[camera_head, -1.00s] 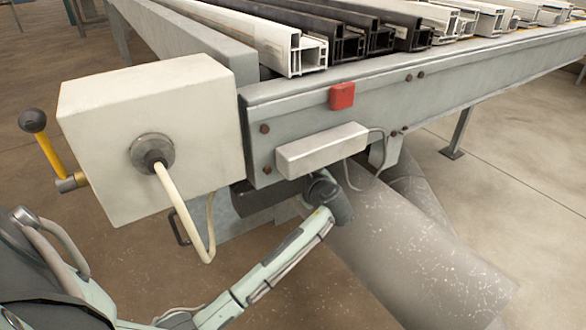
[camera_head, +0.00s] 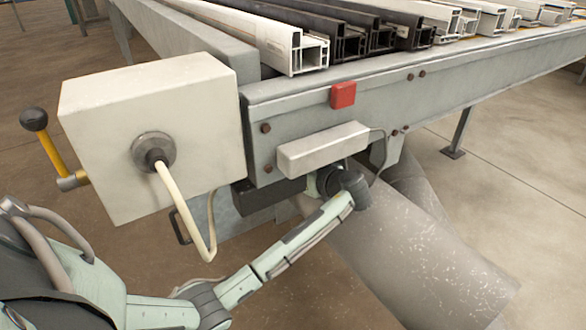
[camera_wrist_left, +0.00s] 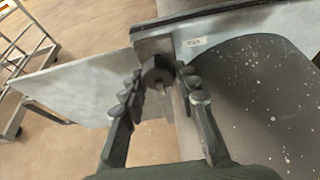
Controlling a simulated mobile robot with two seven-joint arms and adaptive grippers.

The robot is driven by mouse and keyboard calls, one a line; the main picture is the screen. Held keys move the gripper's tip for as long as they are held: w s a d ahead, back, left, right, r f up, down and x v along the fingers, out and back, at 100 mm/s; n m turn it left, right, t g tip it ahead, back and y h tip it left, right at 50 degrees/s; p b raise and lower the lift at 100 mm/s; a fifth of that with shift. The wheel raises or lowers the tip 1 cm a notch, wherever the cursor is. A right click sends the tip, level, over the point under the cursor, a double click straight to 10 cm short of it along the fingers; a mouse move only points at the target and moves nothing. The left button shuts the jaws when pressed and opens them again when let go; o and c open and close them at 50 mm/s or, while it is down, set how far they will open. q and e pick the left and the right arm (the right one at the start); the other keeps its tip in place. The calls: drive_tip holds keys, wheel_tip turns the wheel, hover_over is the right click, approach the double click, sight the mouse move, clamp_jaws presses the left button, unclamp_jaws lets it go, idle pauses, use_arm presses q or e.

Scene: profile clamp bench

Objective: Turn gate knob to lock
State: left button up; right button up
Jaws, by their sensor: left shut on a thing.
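In the left wrist view a dark, round knob (camera_wrist_left: 156,70) sits at the edge of a grey metal plate, which may be the gate (camera_wrist_left: 85,83). My left gripper (camera_wrist_left: 163,80) has its two fingers on either side of the knob and is shut on it. In the head view my left arm reaches under the bench edge. There the gripper and the knob are hidden below the bench. My right gripper is in neither view.
A large grey duct (camera_head: 420,255) slants under the bench (camera_head: 300,110), close to my left wrist. A white box (camera_head: 150,115) with a hanging cable (camera_head: 185,210) and a yellow crank (camera_head: 50,150) stand left. A small grey box (camera_head: 322,150) hangs above my wrist.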

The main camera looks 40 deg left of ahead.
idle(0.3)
use_arm(q)
drive_tip(key=o, duration=1.1)
drive_tip(key=shift+o, duration=0.2)
drive_tip(key=s+d, duration=0.5)
drive_tip(key=d, duration=0.7)
drive_tip(key=shift+r, duration=0.2)
